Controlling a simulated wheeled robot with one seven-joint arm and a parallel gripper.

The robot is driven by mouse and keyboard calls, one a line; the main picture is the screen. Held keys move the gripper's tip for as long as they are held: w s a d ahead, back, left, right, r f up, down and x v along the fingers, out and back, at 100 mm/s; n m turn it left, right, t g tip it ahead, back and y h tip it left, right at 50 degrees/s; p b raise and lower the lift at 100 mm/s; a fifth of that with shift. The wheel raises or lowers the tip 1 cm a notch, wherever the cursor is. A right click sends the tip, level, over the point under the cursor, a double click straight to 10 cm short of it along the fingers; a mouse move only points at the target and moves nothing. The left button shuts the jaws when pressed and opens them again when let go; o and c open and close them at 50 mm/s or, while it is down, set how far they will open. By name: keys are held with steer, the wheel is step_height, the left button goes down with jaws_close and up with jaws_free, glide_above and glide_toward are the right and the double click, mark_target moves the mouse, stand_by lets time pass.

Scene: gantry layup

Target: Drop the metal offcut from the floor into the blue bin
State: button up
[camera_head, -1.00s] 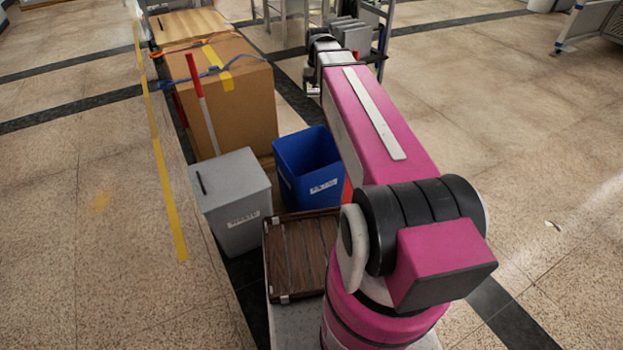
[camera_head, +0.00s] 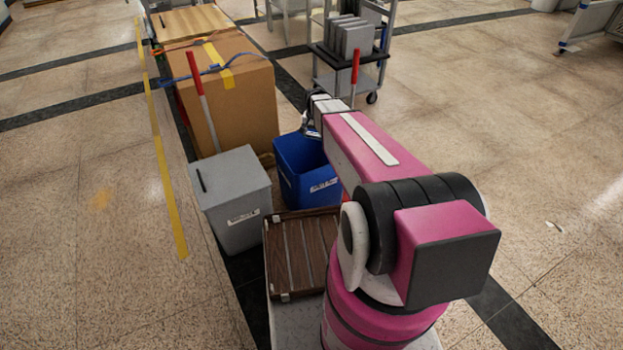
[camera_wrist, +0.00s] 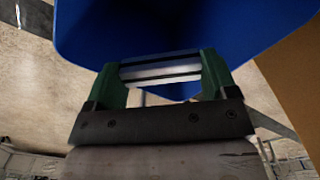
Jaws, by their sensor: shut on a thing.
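The blue bin (camera_head: 290,190) stands open-topped on the floor, right of a grey lidded bin and in front of a cardboard box. My gripper (camera_head: 312,130) is at its upper right back rim in the head view, partly hidden by my arm. In the wrist view my gripper (camera_wrist: 162,76) has green fingers shut on a silvery bar, the metal offcut (camera_wrist: 160,68). The blue bin (camera_wrist: 90,30) fills the background behind the offcut there. I cannot tell whether the offcut is above the opening or beside the wall. The offcut does not show clearly in the head view.
The grey bin (camera_head: 232,205), the tall cardboard box (camera_head: 248,110) and a red-and-white post (camera_head: 203,105) crowd the left side. A brown slatted crate (camera_head: 295,262) lies in front. A cart (camera_head: 350,62) stands behind. Floor at right is open.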

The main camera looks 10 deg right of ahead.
steer(key=shift+f, duration=2.85)
steer(key=o, duration=0.8)
steer(key=shift+o, duration=0.2)
steer(key=shift+r, duration=0.1)
step_height(320, 180, up, 11)
steer(key=shift+f, duration=0.15)
